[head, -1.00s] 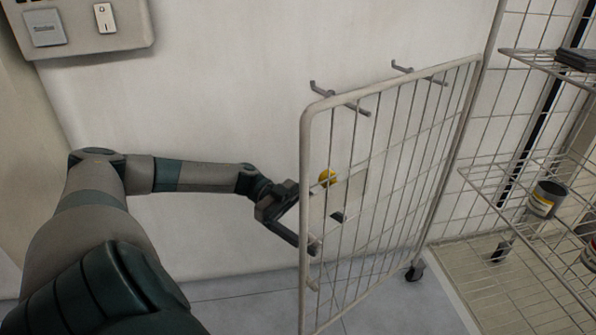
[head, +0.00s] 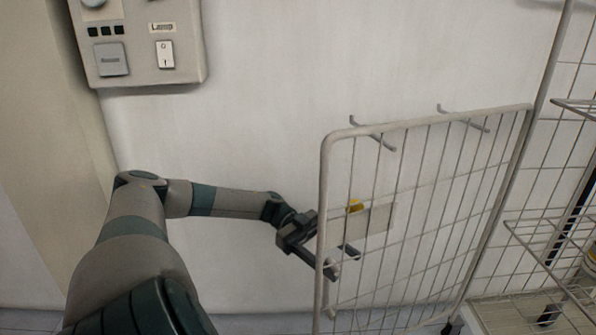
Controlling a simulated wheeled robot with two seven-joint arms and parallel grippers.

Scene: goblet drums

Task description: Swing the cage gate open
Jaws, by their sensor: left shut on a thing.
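The cage gate (head: 436,122), a pale wire-mesh panel with a rounded tube frame, stands in the middle and right of the head view. It is swung out, close to the wall, with its far side at the upright post of the cage. My left gripper (head: 343,262) is at the gate's near vertical edge, low on the frame. Its fingers reach past the edge tube, one on each side, and it is shut on the gate. The exact contact is partly hidden by the tube and wires. My right gripper is out of view.
Wire shelves (head: 540,228) of the cage stand at the right. A switch panel (head: 140,45) is on the wall at upper left.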

